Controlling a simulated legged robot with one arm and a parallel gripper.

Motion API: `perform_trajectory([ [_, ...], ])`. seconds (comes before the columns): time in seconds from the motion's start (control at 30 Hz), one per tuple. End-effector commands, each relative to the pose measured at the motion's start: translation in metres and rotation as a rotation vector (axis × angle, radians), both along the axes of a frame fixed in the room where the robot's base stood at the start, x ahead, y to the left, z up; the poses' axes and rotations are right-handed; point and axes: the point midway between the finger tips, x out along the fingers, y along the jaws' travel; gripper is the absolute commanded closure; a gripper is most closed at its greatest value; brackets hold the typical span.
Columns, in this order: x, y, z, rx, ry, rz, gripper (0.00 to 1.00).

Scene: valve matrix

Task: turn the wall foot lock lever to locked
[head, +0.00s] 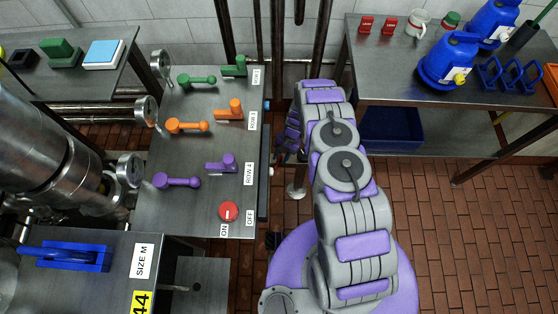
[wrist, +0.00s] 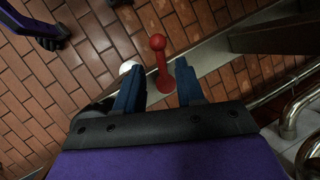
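In the wrist view a red lever (wrist: 161,64) with a round knob at its end shows between my two blue fingers. It appears to be the wall foot lock lever; no label is readable on it. My gripper (wrist: 157,78) is open, with a clear gap on both sides of the lever. I cannot tell from this view how deep the lever is between the fingers or whether either touches it. In the head view I cannot make out the lever, and my arm hides much of the area by the wall.
The valve panel (head: 210,110) with green, orange and purple handles and a red knob (head: 228,211) stands left of my arm. A steel table (head: 385,75) with blue containers is at right. Dark pipes rise along the wall. The brick floor (head: 470,220) at right is clear.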

Motion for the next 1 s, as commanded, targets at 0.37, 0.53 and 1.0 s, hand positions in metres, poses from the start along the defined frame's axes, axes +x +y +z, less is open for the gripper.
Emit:
perform_trajectory([
  [0.37,-0.007,0.009,-0.022,-0.001,-0.001,0.002,0.62],
  [0.53,-0.007,0.009,-0.022,-0.001,-0.001,0.001,0.62],
  [1.0,-0.007,0.009,-0.022,-0.001,0.0,0.001,1.0],
])
